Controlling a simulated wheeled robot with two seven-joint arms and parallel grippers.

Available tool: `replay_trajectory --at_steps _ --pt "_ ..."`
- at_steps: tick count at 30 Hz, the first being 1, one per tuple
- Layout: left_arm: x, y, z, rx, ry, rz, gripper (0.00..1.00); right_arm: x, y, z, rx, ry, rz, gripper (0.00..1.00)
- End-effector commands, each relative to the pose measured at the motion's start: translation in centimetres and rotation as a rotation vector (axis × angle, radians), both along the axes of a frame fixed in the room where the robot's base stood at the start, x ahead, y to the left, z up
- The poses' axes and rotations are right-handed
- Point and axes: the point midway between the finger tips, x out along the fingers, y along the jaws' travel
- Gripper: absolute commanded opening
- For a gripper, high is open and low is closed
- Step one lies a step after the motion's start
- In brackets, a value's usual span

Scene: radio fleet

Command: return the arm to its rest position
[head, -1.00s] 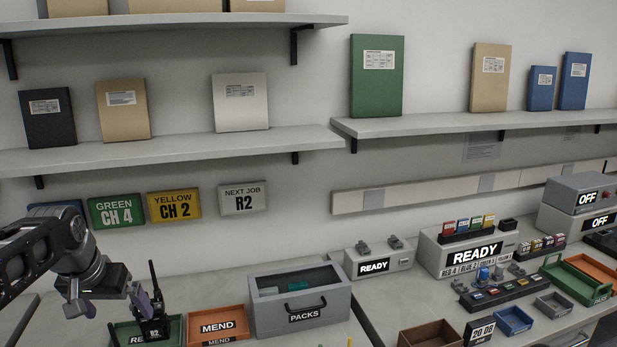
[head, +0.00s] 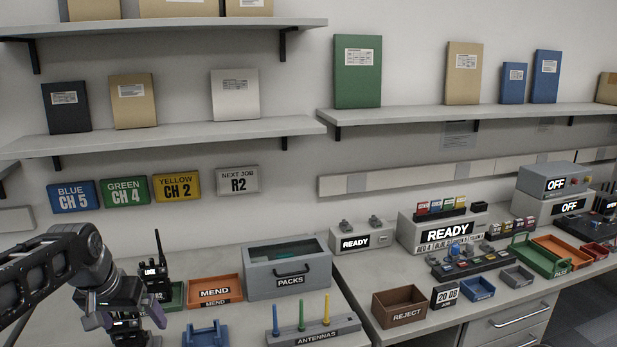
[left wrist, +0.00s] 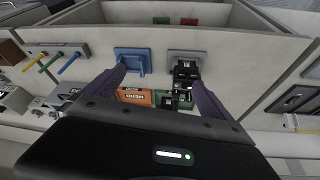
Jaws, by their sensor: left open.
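My left gripper (head: 122,328) is at the lower left of the head view, pointing down over the bench. In the left wrist view its two purple fingers (left wrist: 160,88) stand wide apart with nothing between them. A black radio (head: 154,272) with an upright antenna stands at the green tray (head: 177,296), behind and right of the gripper and apart from it. In the left wrist view, black items (left wrist: 186,76) show by the grey holder and the green tray, near one finger; where one ends is unclear. My right gripper is not in view.
An orange MEND tray (head: 214,289), a grey PACKS box (head: 287,268), a blue holder (head: 205,335) and an ANTENNAS rack (head: 313,331) stand right of my gripper. A brown REJECT box (head: 399,307) is farther right. Shelves (head: 165,135) cross the wall above.

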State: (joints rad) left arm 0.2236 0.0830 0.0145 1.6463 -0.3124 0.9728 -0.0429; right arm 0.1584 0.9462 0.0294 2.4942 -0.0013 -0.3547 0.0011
Motion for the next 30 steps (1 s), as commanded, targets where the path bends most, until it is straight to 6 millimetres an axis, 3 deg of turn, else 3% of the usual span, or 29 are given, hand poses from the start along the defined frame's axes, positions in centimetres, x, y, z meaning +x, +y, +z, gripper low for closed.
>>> replay_trajectory --at_steps 5,11,17,20,24,27,30 --pt "0.8 -2.1 -3.5 -0.03 0.014 -0.028 0.96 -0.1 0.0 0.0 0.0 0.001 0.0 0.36" --pt "1.5 -5.7 -9.5 -0.08 0.037 -0.064 0.96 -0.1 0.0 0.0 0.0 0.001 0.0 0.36" --pt "0.3 -11.9 -18.8 -0.166 0.082 -0.103 0.96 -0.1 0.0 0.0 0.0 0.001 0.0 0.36" --pt "-2.2 -16.3 -25.0 -0.227 0.12 -0.116 0.96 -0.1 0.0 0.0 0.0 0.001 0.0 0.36" --pt "-8.0 -22.3 -32.6 -0.306 0.181 -0.111 0.96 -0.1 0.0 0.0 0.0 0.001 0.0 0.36" --pt "-13.4 -25.9 -36.8 -0.348 0.229 -0.095 0.96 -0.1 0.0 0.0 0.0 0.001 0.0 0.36" --pt "-18.8 -28.4 -39.5 -0.375 0.273 -0.072 0.96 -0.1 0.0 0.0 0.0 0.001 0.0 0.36"
